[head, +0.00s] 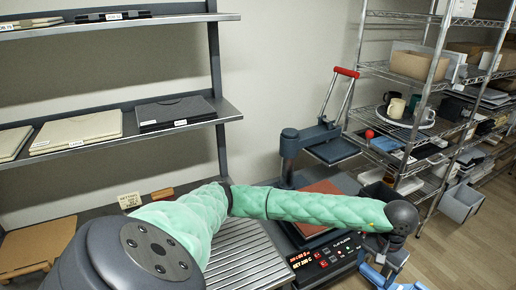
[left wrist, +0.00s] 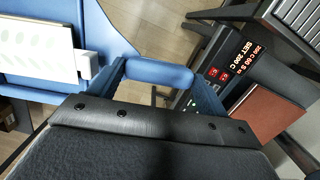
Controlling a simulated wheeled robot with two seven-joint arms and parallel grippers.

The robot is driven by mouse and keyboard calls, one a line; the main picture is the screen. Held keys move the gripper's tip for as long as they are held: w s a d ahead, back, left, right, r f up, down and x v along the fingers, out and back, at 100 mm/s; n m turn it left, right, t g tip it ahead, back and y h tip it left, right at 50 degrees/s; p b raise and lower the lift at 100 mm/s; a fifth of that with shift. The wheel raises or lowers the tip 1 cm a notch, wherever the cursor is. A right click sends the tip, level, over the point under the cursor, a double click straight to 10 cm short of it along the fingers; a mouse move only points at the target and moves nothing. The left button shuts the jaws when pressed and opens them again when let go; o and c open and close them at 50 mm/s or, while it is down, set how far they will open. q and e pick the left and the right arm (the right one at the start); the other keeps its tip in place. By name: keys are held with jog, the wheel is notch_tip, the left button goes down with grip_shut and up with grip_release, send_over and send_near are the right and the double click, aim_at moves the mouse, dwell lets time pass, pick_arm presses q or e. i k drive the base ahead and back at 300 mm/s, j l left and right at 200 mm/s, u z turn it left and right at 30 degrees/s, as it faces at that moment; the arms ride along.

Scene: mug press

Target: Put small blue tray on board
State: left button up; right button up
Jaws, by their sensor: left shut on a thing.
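My left arm comes in from the left in the head view and bends down at the right. Its gripper (head: 384,262) is at the lower right, beside the press, and is shut on a blue piece that the frame edge partly cuts off. In the left wrist view a blue rounded bar (left wrist: 158,74) with blue sides shows beyond a dark padded edge; I cannot tell how much of it is the small blue tray. I cannot pick out the board for certain. My right gripper is not in view.
The press has a red-handled lever (head: 346,72), a raised head and a red-brown pad (head: 318,188). A slatted grey surface (head: 243,255) lies left of it. Wire shelves (head: 425,88) with mugs and boxes stand at the right. Floor is open at the lower right.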

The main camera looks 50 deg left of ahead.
aim_at(215, 255)
jog(key=i+u, duration=0.1)
jog(key=u, duration=0.35)
jog(key=l+u, duration=0.15)
jog(key=u, duration=0.35)
jog(key=i+l+u, duration=0.1)
jog(key=u, duration=0.35)
jog(key=i+l+u, duration=0.15)
jog(key=l+u, duration=0.25)
jog(key=l, duration=0.4)
jog(key=l+u, duration=0.4)
jog(key=l, duration=0.75)
